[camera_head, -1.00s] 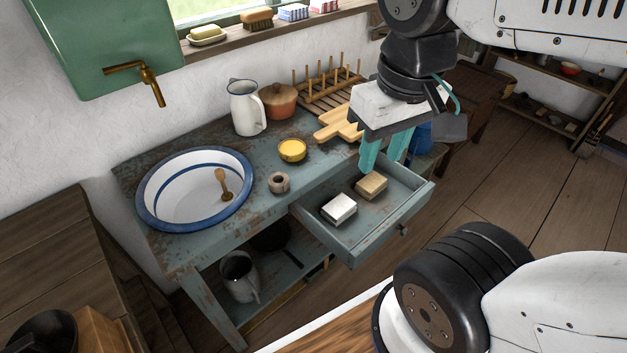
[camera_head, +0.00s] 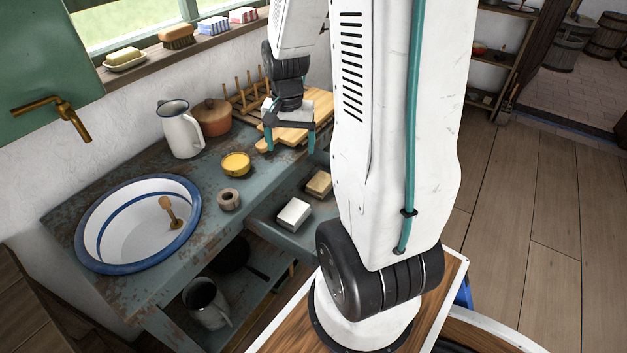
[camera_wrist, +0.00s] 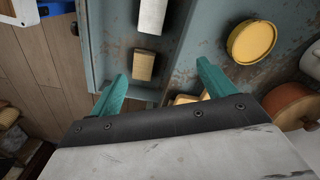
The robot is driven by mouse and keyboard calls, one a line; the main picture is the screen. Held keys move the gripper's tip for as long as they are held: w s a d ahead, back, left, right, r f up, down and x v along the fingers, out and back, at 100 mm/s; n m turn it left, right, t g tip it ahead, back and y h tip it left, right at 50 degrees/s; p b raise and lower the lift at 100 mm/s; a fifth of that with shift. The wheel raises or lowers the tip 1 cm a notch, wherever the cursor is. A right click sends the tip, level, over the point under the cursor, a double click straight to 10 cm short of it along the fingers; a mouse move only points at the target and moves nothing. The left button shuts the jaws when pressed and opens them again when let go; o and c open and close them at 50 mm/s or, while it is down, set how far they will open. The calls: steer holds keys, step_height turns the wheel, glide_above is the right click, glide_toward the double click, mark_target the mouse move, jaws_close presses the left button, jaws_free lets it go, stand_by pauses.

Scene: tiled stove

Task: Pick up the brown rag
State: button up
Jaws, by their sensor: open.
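I cannot make out a clear brown rag in either view. A tan block-like thing (camera_head: 319,183) lies in the open drawer (camera_head: 262,229), beside a white block (camera_head: 294,214); whether the tan one is cloth is unclear. The wrist view also shows the tan thing (camera_wrist: 144,66) and the white block (camera_wrist: 152,15). My gripper (camera_head: 290,143) is open and empty, with its fingers pointing down near the cutting boards and the far end of the drawer. In the wrist view the tan thing shows between the fingertips, apart from them. My arm hides the drawer's right part.
The blue-grey washstand bears a basin (camera_head: 97,248), a yellow tin (camera_head: 235,163), a small roll (camera_head: 228,199), a jug (camera_head: 181,132), a brown pot (camera_head: 211,118) and wooden boards (camera_head: 310,123). A brush (camera_head: 176,36) and folded striped cloths (camera_head: 213,26) are on the windowsill. Open floor lies right.

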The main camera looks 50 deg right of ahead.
mark_target(321, 181)
steer(key=d+f+m, duration=0.1)
steer(key=d+f, duration=0.2)
steer(key=f, duration=0.1)
steer(key=s+d+f+m, duration=0.1)
steer(key=d+f+m, duration=0.1)
steer(key=d+f, duration=0.1)
steer(key=s+d+f+m, duration=0.1)
steer(key=d+f+m, duration=0.1)
steer(key=d+f, duration=0.2)
steer(key=shift+f, duration=0.6)
step_height(321, 181, down, 8)
steer(key=shift+f, duration=0.1)
steer(key=c, duration=1.1)
